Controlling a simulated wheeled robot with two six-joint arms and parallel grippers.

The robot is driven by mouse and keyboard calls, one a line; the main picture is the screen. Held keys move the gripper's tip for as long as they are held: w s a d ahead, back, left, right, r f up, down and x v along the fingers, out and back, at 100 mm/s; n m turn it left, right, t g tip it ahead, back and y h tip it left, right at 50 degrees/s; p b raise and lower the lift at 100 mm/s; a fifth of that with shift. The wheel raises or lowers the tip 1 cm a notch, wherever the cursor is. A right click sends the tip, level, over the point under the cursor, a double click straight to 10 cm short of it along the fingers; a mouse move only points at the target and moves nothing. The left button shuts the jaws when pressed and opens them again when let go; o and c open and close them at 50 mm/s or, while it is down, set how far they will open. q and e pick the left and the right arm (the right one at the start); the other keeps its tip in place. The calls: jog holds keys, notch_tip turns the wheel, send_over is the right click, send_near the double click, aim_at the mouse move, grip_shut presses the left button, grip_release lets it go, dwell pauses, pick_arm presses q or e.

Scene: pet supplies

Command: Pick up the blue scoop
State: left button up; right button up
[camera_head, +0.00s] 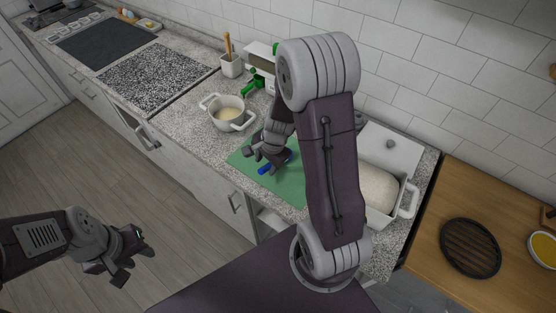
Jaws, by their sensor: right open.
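The blue scoop (267,168) lies on a green mat (291,186) on the speckled counter. My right gripper (259,158) is open, just above and beside the scoop. Its fingers and wrist hide part of the scoop, and I cannot tell whether they touch it. My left gripper (138,263) is low at the left, over the floor and away from the counter. Its fingers look apart and empty.
A white pot (211,108) with pale contents stands left of the mat. A green object (253,83) and a utensil crock (231,67) are behind. A white dish (407,203) with a pale loaf-like mass is right of my arm. A wooden table (420,255) holds a dark round rack (470,248).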

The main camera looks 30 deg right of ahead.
aim_at(267, 166)
jog(key=shift+w+d+f, duration=0.1)
jog(key=shift+w+f, duration=0.15)
jog(key=shift+f, duration=0.25)
jog(key=x, duration=0.1)
jog(key=b+x, duration=0.2)
jog(key=x, duration=0.1)
jog(key=shift+s+d+f, duration=0.1)
jog(key=shift+d, duration=0.3)
jog(key=shift+w+f, duration=0.25)
jog(key=shift+f, duration=0.05)
jog(key=shift+s+r, duration=0.1)
grip_shut()
